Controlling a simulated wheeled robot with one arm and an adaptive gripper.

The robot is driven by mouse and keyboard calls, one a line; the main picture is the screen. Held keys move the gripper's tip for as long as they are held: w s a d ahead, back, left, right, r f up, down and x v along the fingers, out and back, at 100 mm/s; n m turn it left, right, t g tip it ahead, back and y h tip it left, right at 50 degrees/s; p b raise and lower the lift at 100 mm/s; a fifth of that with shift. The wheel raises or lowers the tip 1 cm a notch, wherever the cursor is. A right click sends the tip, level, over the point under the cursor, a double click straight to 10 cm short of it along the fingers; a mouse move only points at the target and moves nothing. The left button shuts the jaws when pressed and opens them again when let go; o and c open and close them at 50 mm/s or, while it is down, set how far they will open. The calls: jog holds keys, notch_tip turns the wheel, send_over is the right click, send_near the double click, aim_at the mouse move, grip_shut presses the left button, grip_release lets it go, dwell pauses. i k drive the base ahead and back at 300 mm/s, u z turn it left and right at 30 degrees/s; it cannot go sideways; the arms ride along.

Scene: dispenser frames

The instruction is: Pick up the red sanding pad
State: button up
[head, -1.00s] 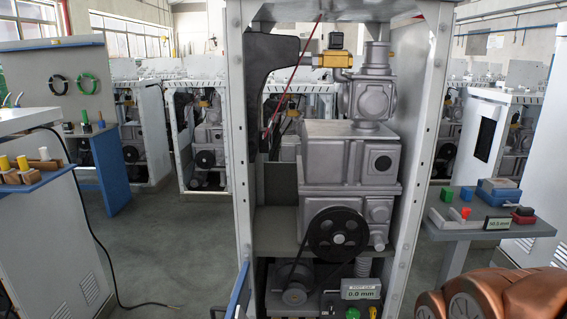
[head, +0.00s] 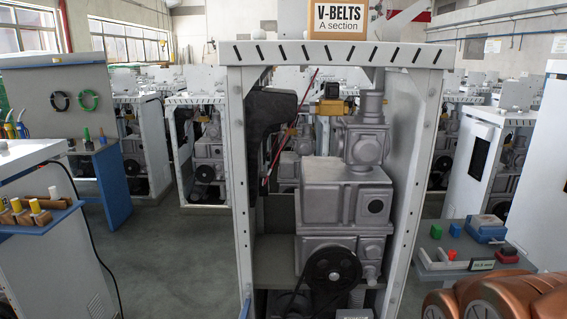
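A small red pad-like block (head: 508,250) with a dark underside lies at the right end of the small grey table (head: 460,283) on the right in the head view. It is the likeliest red sanding pad, but it is too small to be sure. Another small red piece (head: 452,254) shows farther left on that table, beside a pale upright part. My copper-coloured arm fills the lower right corner, in front of the table. My gripper is not in view, so its state and anything in it are hidden.
The table also holds a green block (head: 436,231), a blue block (head: 455,230), a blue box (head: 486,229) and a small display (head: 481,265). An open white dispenser frame (head: 233,185) with grey machinery stands in the middle. A blue-edged bench (head: 40,217) is at left.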

aim_at(506, 254)
jog(key=z, duration=2.4)
jog(key=i, duration=1.85)
jog(key=u, duration=3.55)
